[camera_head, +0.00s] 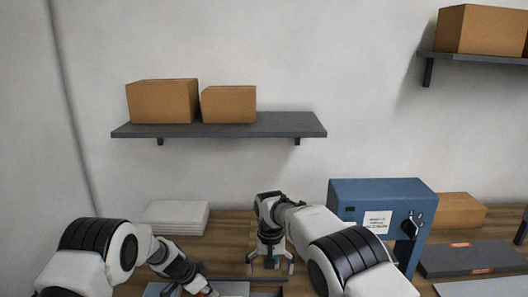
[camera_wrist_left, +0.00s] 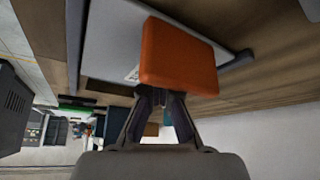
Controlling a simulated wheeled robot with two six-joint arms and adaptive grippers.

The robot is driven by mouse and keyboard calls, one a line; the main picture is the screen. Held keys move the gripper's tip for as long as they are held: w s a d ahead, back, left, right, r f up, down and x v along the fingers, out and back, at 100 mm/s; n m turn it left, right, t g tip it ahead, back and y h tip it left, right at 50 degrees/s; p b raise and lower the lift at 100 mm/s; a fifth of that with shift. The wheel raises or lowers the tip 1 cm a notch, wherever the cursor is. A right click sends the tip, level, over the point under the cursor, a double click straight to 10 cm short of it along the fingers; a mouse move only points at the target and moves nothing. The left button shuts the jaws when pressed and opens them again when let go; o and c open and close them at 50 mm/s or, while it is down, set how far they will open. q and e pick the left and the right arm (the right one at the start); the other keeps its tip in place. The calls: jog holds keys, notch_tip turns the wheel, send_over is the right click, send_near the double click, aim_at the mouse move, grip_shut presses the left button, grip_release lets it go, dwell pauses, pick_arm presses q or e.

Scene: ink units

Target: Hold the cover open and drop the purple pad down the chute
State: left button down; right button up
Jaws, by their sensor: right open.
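The purple pad is not visible in either view. A grey plate, which may be the cover, shows in the left wrist view (camera_wrist_left: 112,38) with an orange block (camera_wrist_left: 180,58) in front of it. My left gripper (camera_wrist_left: 163,97) has its fingertips at the lower edge of that block, which partly hides them; whether they grip it is unclear. In the head view the left gripper is low, at the bottom edge, beside a small orange spot. My right gripper (camera_head: 271,264) is open, pointing down over the bench; no held object is clear. The chute is not clearly visible.
A blue box-shaped unit (camera_head: 376,190) with a white label stands right of my right gripper. White stacked sheets (camera_head: 175,217) lie at the back left. A cardboard box (camera_head: 459,210) and dark flat cases (camera_head: 470,259) are at the right. Shelves (camera_head: 225,128) hang above.

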pick_arm(q)
jog(key=shift+d, duration=1.5)
jog(key=shift+r, duration=0.1)
jog(key=shift+a+r, duration=0.1)
jog(key=shift+r, duration=0.25)
notch_tip(320, 180, up, 8)
